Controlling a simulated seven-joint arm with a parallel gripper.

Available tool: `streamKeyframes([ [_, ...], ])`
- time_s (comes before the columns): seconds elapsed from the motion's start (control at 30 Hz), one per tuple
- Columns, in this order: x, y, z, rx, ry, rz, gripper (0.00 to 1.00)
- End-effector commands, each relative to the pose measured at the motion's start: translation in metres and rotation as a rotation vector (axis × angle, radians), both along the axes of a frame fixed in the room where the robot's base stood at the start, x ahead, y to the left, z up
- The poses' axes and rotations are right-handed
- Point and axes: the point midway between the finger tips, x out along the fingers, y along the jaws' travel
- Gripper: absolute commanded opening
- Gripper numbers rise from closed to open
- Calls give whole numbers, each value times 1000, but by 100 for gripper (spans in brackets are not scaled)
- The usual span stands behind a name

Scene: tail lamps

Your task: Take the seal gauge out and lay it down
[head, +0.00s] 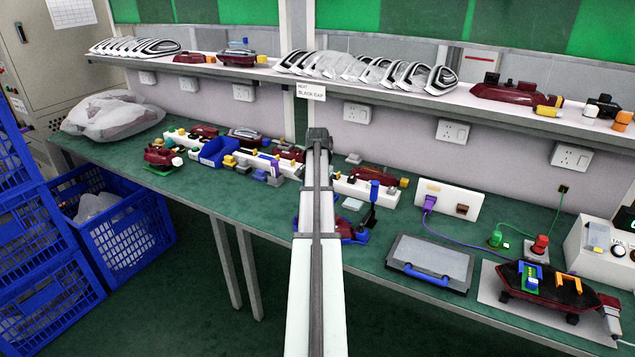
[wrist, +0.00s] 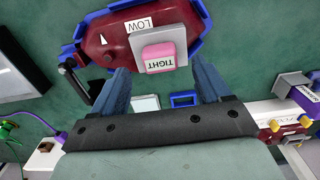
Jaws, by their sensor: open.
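In the wrist view, a block with a pink top and grey base (wrist: 158,52), labelled TIGHT, appears to be the seal gauge. It sits on a dark red lamp housing (wrist: 105,38) marked LOW, which lies in a blue fixture (wrist: 70,50). My gripper (wrist: 160,66) is open, with its two fingers spread either side of the block in the picture. I cannot tell whether the fingertips are level with it. In the head view my arm hides the block; part of the red housing (head: 346,230) shows to the right of the arm.
A pale square pad (wrist: 146,103) and a small blue frame (wrist: 185,100) lie near the fixture. A grey case with a blue handle (head: 432,262) lies to the right. A dark blue upright handle (head: 373,192) stands beside the fixture. Lamps and white blocks line the back.

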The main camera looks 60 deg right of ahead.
Motion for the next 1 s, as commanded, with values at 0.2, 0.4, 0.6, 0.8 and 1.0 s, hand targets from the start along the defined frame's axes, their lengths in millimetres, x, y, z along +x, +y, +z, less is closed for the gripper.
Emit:
streamKeyframes([
  [0.2,0,0,-28,1,0,0,77],
  [0.4,0,0,-39,1,0,0,77],
  [0.6,0,0,-42,0,0,0,77],
  [0.8,0,0,-41,0,0,0,72],
  [1.0,0,0,-41,0,0,0,53],
])
